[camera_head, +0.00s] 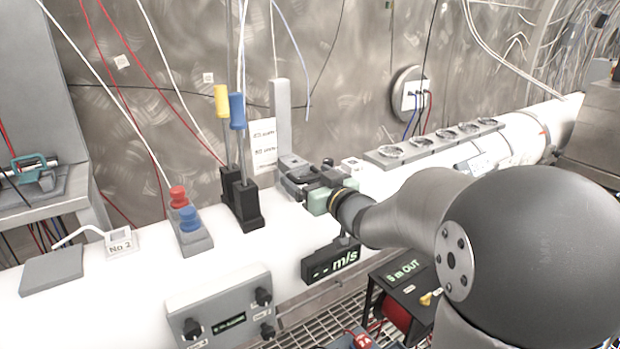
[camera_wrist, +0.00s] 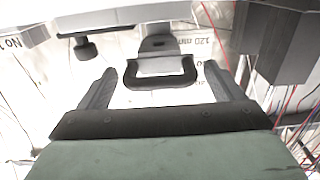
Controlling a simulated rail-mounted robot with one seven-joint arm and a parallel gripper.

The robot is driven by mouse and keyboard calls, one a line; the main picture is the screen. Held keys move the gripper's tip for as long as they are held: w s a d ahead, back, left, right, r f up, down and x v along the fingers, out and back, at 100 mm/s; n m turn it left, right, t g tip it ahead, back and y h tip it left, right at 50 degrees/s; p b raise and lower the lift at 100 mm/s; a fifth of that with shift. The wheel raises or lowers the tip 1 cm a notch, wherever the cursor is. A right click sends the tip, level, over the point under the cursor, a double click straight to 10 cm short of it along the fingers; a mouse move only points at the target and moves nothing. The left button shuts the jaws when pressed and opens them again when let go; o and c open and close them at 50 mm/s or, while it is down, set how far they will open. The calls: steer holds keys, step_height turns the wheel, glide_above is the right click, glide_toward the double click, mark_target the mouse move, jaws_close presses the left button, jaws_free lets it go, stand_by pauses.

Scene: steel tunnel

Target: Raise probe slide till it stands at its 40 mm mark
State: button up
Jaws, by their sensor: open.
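A grey upright post (camera_head: 281,115) stands on the white pipe behind my gripper and looks like the probe slide's guide. In the wrist view a dark U-shaped handle (camera_wrist: 162,84) on a grey block (camera_wrist: 159,45) lies between my fingertips; I take it for the slide's handle. My gripper (camera_head: 300,180) is open at the foot of the post, its fingers (camera_wrist: 160,73) on either side of the handle with gaps showing. The 40 mm mark and the slide's reading cannot be made out.
Left of my gripper stand dark holders with yellow (camera_head: 221,101) and blue (camera_head: 237,111) topped probes. Red (camera_head: 179,196) and blue (camera_head: 190,217) knobs sit farther left. An "m/s" display (camera_head: 331,262) hangs below my gripper. Round ports (camera_head: 468,131) line the pipe to the right.

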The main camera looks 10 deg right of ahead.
steer(key=c, duration=1.3)
steer(key=shift+o, duration=0.2)
step_height(320, 180, up, 9)
steer(key=p, duration=0.5)
steer(key=o, duration=1.3)
steer(key=shift+c, duration=0.2)
steer(key=shift+f, duration=0.15)
steer(key=b+v, duration=0.2)
steer(key=v, duration=1.5)
steer(key=shift+s, duration=0.15)
